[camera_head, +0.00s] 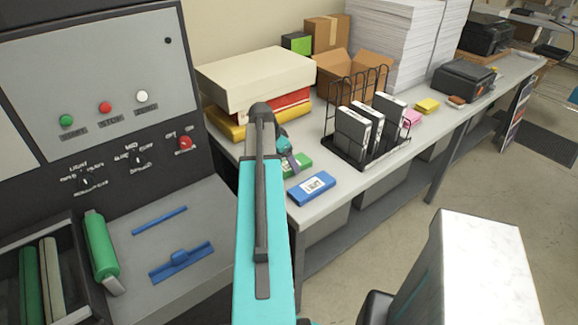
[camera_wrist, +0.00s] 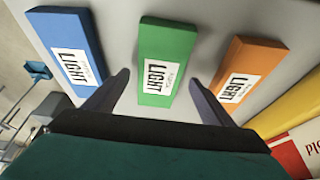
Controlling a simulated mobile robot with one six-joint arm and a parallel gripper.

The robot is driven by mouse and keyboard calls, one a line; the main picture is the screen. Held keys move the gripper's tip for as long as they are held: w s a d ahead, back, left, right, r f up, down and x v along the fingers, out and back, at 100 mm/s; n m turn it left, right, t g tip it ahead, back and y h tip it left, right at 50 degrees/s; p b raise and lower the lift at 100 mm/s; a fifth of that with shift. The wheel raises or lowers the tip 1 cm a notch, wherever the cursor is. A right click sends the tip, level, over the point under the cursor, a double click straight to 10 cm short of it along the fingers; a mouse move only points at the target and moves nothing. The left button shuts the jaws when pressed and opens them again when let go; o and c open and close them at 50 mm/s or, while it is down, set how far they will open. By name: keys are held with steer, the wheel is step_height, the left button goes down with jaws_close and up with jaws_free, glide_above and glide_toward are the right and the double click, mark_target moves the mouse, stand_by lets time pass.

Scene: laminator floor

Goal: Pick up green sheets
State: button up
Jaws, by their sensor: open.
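The green pack of sheets (camera_wrist: 168,60), with a white label reading "LIGHT", lies on the table in the wrist view, between a blue pack (camera_wrist: 70,52) and an orange pack (camera_wrist: 247,75). My gripper (camera_wrist: 158,82) is open and empty, its two fingers either side of the near end of the green pack. In the head view the green pack (camera_head: 300,165) shows partly behind my arm, next to the blue pack (camera_head: 312,188). The orange pack is hidden there.
Large boxes (camera_head: 258,78) are stacked behind my arm. A black wire rack (camera_head: 372,160) with upright binders stands to the right of the packs. A control panel (camera_head: 100,75) is at the left. The table's front edge is near the blue pack.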

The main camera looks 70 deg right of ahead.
steer(key=shift+s+d+f, duration=0.15)
steer(key=shift+d+f, duration=0.05)
steer(key=shift+f, duration=0.4)
steer(key=c, duration=1.3)
steer(key=shift+r, duration=0.25)
steer(key=shift+c, duration=0.2)
steer(key=shift+r+b, duration=0.8)
steer(key=shift+r, duration=0.55)
steer(key=s+a+b, duration=0.1)
steer(key=s+a, duration=0.1)
steer(key=s, duration=0.2)
steer(key=s+a+r+b, duration=0.1)
steer(key=s+a+b, duration=0.1)
steer(key=s, duration=0.3)
steer(key=s+a+r+b, duration=0.1)
steer(key=s+a, duration=0.2)
steer(key=s, duration=0.2)
steer(key=shift+a+b, duration=0.3)
steer(key=shift+a, duration=0.1)
